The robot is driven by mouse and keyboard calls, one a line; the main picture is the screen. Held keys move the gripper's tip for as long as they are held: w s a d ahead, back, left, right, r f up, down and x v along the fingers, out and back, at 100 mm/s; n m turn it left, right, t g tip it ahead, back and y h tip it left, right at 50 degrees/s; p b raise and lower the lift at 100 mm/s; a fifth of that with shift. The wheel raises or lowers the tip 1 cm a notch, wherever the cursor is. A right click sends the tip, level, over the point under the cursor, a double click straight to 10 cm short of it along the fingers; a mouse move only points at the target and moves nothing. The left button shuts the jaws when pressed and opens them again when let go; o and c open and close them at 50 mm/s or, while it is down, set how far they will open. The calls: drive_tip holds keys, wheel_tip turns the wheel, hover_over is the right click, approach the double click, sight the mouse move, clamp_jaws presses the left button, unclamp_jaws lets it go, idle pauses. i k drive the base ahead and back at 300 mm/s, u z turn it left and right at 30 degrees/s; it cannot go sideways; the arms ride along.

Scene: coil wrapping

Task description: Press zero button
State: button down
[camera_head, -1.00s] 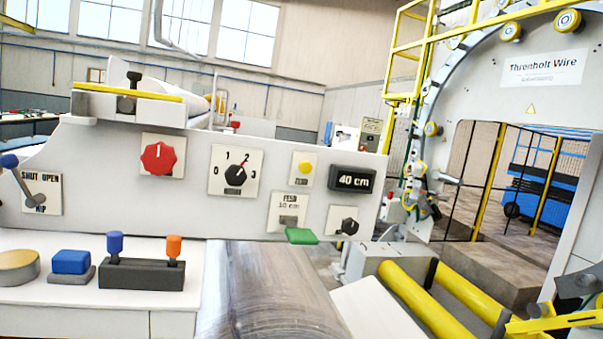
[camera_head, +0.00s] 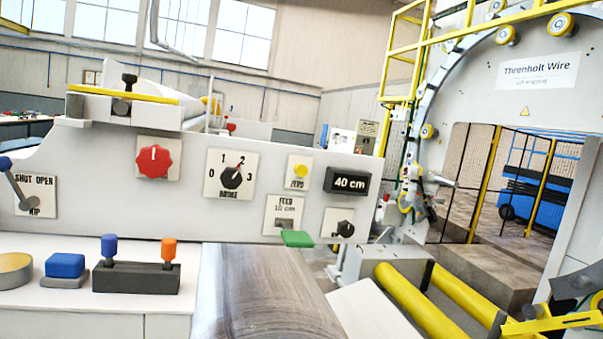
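The zero button is a small round yellow button (camera_head: 300,171) on a pale plate marked ZERO, on the upper right part of the grey control panel (camera_head: 110,165). A dark display (camera_head: 350,182) just right of it reads 40 cm. Nothing covers the button or touches it. My gripper is not in view.
Left of the button are a brake dial (camera_head: 232,176) and a red knob (camera_head: 154,161). Below it are a FEED plate (camera_head: 284,214), a green tab (camera_head: 297,239) and a black knob (camera_head: 345,229). A large grey-brown roll (camera_head: 262,295) and yellow rollers (camera_head: 420,300) lie lower down.

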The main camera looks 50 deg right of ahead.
sight(300, 171)
drive_tip(key=u, duration=1.8)
drive_tip(key=k, duration=1.1)
drive_tip(key=z, duration=2.15)
